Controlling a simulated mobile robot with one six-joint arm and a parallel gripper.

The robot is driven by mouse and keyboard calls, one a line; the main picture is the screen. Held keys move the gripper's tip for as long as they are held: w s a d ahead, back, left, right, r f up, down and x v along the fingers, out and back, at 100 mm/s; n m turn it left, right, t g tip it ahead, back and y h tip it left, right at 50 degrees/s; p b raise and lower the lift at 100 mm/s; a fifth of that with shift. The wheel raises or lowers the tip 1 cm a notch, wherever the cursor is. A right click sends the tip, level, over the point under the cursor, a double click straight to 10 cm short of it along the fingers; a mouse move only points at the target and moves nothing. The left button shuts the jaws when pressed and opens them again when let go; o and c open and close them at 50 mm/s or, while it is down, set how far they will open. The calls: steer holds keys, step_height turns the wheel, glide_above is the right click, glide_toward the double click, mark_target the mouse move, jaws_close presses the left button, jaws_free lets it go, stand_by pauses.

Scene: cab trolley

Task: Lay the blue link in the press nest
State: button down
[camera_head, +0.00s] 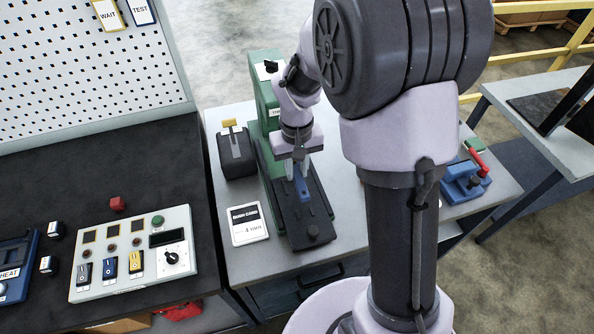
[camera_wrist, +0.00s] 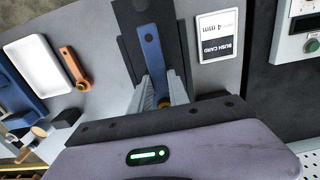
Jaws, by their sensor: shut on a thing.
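The blue link (camera_head: 303,188) is a flat bar with a hole near its end; it also shows in the wrist view (camera_wrist: 150,48). My gripper (camera_head: 301,170) is shut on the link's near end in the wrist view (camera_wrist: 160,92). The link lies lengthwise over the dark bed (camera_head: 311,215) of the green press (camera_head: 266,105). I cannot tell whether it touches the bed or hangs just above it. The nest itself is hidden or not distinct under the link and jaws.
A bush card (camera_head: 248,224) lies left of the press, with a yellow-handled black device (camera_head: 235,150) behind it. A blue vise (camera_head: 465,181) stands right of my arm. The wrist view shows an orange link (camera_wrist: 75,67) and a white tray (camera_wrist: 38,64). A control panel (camera_head: 135,252) sits on the left bench.

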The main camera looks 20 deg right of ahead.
steer(key=shift+w+d+f+b, duration=0.1)
steer(key=shift+d+f+b, duration=0.35)
steer(key=shift+d+f, duration=0.1)
step_height(320, 180, down, 9)
steer(key=b, duration=0.7)
steer(key=shift+a+f, duration=0.1)
steer(key=shift+f+b, duration=0.25)
steer(key=shift+b, duration=0.15)
steer(key=c, duration=1.2)
jaws_free()
steer(key=shift+o, duration=0.2)
step_height(320, 180, up, 18)
steer(key=p, duration=0.6)
steer(key=shift+f, duration=0.25)
steer(key=s+a+r+m+t+y+b, duration=0.1)
steer(key=s+a+m+t+b, duration=0.1)
steer(key=s, duration=0.7)
steer(key=s+a+m+t+y+b, duration=0.1)
steer(key=s+a+m+t+b, duration=0.1)
steer(key=s+b, duration=0.4)
steer(key=s+t, duration=0.1)
steer(key=s, duration=0.3)
steer(key=shift+r+t, duration=0.35)
steer(key=shift+t, duration=0.05)
